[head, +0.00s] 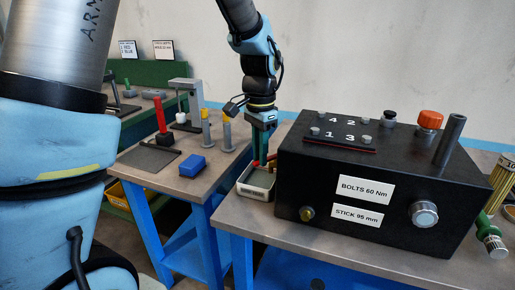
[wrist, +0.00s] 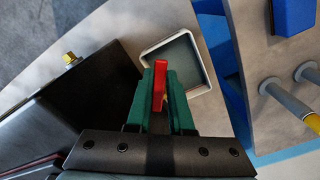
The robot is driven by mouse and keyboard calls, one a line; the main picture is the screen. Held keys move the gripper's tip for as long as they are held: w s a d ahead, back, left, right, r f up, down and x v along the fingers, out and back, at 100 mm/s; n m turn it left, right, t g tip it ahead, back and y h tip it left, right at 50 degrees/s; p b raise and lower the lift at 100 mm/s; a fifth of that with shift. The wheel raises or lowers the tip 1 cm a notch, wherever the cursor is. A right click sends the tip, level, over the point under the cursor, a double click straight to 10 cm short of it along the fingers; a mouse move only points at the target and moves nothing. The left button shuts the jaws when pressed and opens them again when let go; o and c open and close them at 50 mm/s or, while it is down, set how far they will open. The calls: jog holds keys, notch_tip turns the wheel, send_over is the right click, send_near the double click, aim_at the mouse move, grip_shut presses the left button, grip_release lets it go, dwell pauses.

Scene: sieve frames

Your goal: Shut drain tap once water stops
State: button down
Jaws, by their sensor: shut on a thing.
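A red tap lever (wrist: 159,84) stands between the two green fingers of my gripper (wrist: 164,88) in the wrist view, and the gripper is shut on it. In the head view my gripper (head: 263,148) points down at the left end of the black box (head: 300,188), and a bit of red shows beside its fingertips. The tap's body is mostly hidden by the fingers. A white-rimmed tray (head: 245,187) sits below the gripper; its grey-green inside (wrist: 184,58) shows in the wrist view. I see no water stream; the outlet is hidden.
The black box has a brass plug (head: 307,213), an orange knob (head: 430,121) and an upright dark tube (head: 450,140). A second table to the left holds a blue block (head: 191,165), grey posts with yellow tops and a red-handled tool (head: 161,125). A gap separates the tables.

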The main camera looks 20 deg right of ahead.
aim_at(271, 157)
jog(key=shift+s+d+n+p, duration=0.3)
jog(key=shift+s+n, duration=0.15)
jog(key=shift+n, duration=0.7)
jog(key=shift+s+d+n+p, duration=0.3)
jog(key=shift+s+n, duration=0.15)
jog(key=shift+n, duration=0.65)
jog(key=shift+s+d+n+p, duration=0.3)
jog(key=shift+s+n, duration=0.15)
jog(key=shift+n, duration=0.7)
jog(key=c, duration=0.8)
grip_release()
jog(key=shift+s, duration=0.1)
